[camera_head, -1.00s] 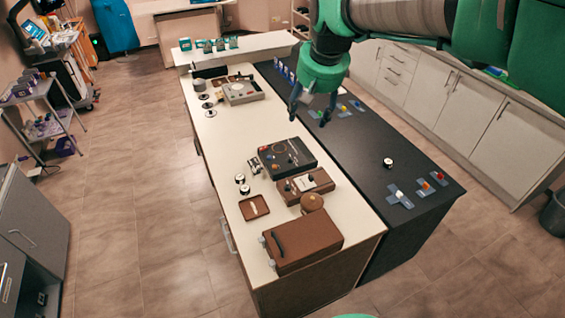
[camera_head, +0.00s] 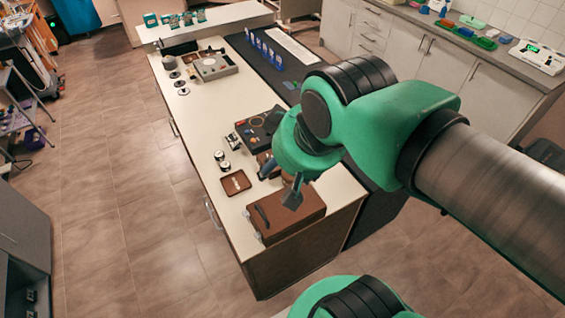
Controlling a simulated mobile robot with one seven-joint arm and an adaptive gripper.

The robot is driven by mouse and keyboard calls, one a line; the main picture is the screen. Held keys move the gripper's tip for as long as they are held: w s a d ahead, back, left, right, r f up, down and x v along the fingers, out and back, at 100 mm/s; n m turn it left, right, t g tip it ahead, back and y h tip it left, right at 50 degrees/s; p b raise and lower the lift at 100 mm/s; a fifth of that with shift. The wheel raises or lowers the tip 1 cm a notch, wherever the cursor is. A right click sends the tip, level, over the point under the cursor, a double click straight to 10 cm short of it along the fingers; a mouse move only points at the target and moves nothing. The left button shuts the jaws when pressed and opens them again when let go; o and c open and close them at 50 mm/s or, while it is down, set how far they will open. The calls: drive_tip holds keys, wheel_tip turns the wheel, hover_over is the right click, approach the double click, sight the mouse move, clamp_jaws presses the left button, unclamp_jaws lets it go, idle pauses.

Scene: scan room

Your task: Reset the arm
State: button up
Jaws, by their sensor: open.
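My gripper (camera_head: 281,181) hangs from my green arm in the middle of the picture, in front of the near part of the white-topped table (camera_head: 208,178). Its two dark fingers are apart, with nothing seen between them. In the picture it lies just above the brown case (camera_head: 287,214). I cannot tell its height above the table. My arm hides much of the black worktop and part of the brown devices behind the gripper.
A brown tray (camera_head: 236,183), small round pieces (camera_head: 222,160) and a black device (camera_head: 258,128) are on the white top. A grey device (camera_head: 214,67) stands farther back. Blue holders (camera_head: 262,48) line the black worktop (camera_head: 283,84). The tiled floor (camera_head: 125,210) at left is open.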

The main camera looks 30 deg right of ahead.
drive_tip(key=shift+f, duration=0.15)
wheel_tip(320, 180, down, 6)
drive_tip(key=b, duration=0.6)
drive_tip(key=shift+f, duration=0.15)
idle(1.2)
